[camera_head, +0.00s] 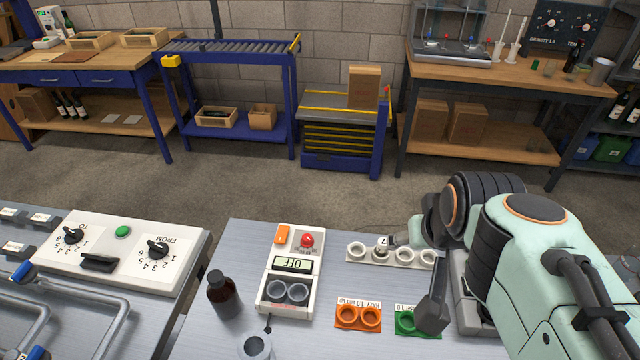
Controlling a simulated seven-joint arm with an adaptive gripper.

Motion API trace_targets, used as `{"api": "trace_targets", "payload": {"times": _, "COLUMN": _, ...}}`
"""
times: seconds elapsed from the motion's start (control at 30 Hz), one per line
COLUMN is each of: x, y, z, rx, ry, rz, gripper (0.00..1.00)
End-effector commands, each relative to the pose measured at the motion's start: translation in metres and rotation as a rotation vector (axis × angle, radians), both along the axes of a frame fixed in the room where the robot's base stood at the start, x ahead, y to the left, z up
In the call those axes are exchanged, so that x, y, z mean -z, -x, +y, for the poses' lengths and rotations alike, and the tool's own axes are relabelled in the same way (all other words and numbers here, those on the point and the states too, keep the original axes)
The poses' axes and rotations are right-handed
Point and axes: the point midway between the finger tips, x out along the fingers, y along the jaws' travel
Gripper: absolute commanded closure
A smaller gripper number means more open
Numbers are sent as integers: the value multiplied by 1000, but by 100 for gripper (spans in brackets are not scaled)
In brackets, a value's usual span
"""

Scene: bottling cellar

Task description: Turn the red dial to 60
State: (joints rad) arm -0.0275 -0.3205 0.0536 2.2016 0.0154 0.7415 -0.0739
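The red dial (307,241) is a small round red knob. It sits at the upper right of a white bench device (290,306). The device's display (293,264) reads OFF, upside down in the picture. No scale or pointer on the dial can be made out. My arm comes in from the right.
An orange switch (281,234) is beside the dial, and two grey cups sit in the device. A brown bottle (222,296) stands left of it. Orange (345,327) and green (401,332) ring holders lie right. A dial panel (108,262) is far left.

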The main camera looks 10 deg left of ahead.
Motion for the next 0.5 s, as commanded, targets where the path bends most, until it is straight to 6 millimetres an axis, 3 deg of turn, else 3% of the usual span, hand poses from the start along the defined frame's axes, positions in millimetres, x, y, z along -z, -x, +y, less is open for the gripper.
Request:
{"api": "trace_targets", "payload": {"times": 0.03, "x": -3, "y": -28, "z": 9, "rx": -19, "ry": 7, "rz": -30, "gripper": 46}}
{"api": "trace_targets", "payload": {"times": 0.17, "x": 0, "y": -101, "z": 40, "rx": -74, "ry": 17, "rz": -109, "gripper": 46}}
{"api": "trace_targets", "payload": {"times": 0.3, "x": 43, "y": -170, "z": 91, "rx": -141, "ry": 2, "rz": -124, "gripper": 46}}
{"api": "trace_targets", "payload": {"times": 0.4, "x": 92, "y": -194, "z": 126, "rx": -179, "ry": -17, "rz": -78, "gripper": 46}}
{"api": "trace_targets", "payload": {"times": 0.5, "x": 144, "y": -195, "z": 152, "rx": -213, "ry": -28, "rz": 6, "gripper": 46}}
